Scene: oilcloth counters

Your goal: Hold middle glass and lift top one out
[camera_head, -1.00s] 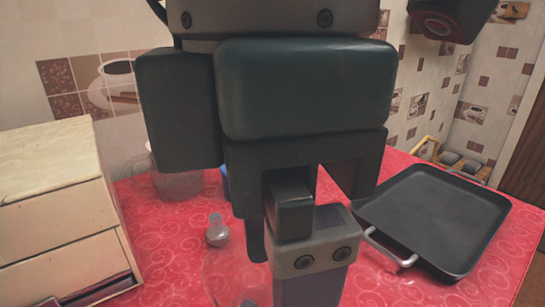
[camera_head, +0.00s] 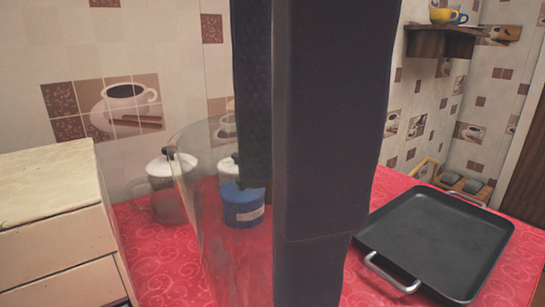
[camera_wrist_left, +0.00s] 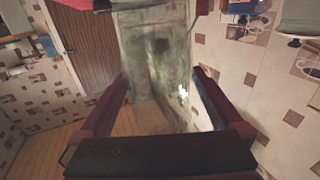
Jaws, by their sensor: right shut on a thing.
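A large clear glass (camera_head: 222,262) stands close to the camera in the head view, with its curved rim at the upper left. My right gripper (camera_head: 275,150) is a big dark shape in front of it, shut on this glass and hiding its right part. I cannot tell which glass of the stack it is, and separate glasses do not show. In the left wrist view, clear glass (camera_wrist_left: 157,60) lies between the two fingers of my left gripper (camera_wrist_left: 158,80). The fingers stand wide apart at its sides; I cannot tell whether they press on it.
A white pot with a dark knob (camera_head: 165,185) and a blue container (camera_head: 242,205) stand behind the glass. A cream drawer box (camera_head: 50,220) is at the left. A black tray with metal handles (camera_head: 440,240) lies at the right on the red counter (camera_head: 160,265).

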